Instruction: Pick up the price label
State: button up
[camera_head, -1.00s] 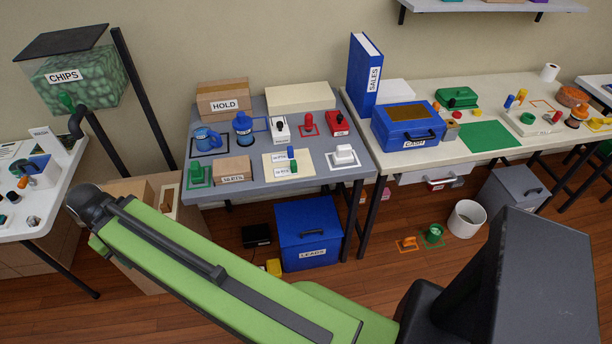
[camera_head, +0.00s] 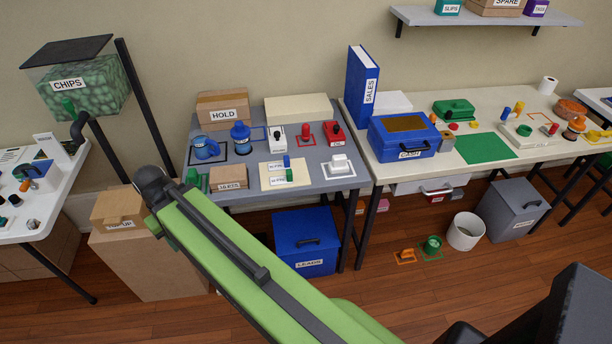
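I cannot pick out the price label with certainty. On the grey table (camera_head: 322,182), a cream board (camera_head: 268,184) carries two small white lettered strips, with a blue knob (camera_head: 286,161) and a green knob (camera_head: 289,175) by them. Their print is too small to read surely. My green arm reaches from the lower right toward the grey table's left front corner, ending in view at a dark joint. My gripper is not in view, so its state and any hold are hidden.
A brown box (camera_head: 228,178), a HOLD box (camera_head: 222,108) and a blue mug (camera_head: 204,147) stand on the grey table. A blue LEADS bin (camera_head: 305,240) is below. The cream table (camera_head: 440,165) adjoins on the right. Open wood floor lies in front.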

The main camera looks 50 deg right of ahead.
aim_at(281, 177)
jog(key=z, duration=2.55)
jog(key=k, duration=0.85)
jog(key=u, duration=1.05)
jog(key=i, duration=1)
jog(key=z, duration=0.1)
jog(key=k, duration=0.55)
jog(key=u, duration=0.55)
